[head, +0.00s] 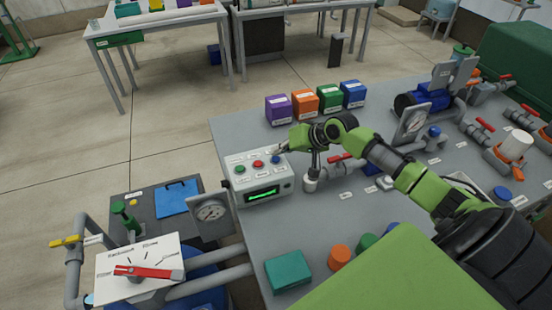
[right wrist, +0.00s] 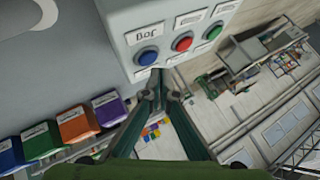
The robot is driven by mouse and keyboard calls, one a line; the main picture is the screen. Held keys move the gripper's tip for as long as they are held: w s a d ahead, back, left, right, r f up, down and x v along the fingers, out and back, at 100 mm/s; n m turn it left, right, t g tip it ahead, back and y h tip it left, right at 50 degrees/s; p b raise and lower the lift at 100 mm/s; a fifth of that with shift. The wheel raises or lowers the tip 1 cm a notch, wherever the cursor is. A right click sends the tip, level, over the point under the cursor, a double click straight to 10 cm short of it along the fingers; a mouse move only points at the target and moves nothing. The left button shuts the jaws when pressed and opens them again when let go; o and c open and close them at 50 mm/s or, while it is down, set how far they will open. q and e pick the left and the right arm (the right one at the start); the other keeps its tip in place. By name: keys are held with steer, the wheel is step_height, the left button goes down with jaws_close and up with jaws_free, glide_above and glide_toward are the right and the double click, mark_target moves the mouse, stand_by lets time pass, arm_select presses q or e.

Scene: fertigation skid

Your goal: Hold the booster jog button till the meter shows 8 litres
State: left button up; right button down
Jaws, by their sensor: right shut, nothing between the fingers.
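The grey control box (head: 262,180) stands on the skid table with a green, a red and a blue button on its sloped top. In the right wrist view the gripper tips (right wrist: 159,78) appear just short of that button; contact cannot be told. My left gripper is out of view.
Purple, orange, green and blue boxes (head: 304,102) stand behind the control box. A round gauge (head: 211,212) is at its left, and a white panel with a red lever (head: 148,271) lies front left. Pumps, pipes and valves (head: 425,100) fill the right side.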

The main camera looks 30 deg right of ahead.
mark_target(278, 160)
steer(key=shift+f, duration=0.2)
stand_by(0.4)
steer(key=shift+f, duration=0.2)
steer(key=shift+f, duration=0.45)
stand_by(0.8)
steer(key=shift+r+p, duration=0.8)
steer(key=shift+p, duration=0.1)
steer(key=shift+r, duration=0.1)
step_height(278, 160, up, 5)
steer(key=p, duration=0.5)
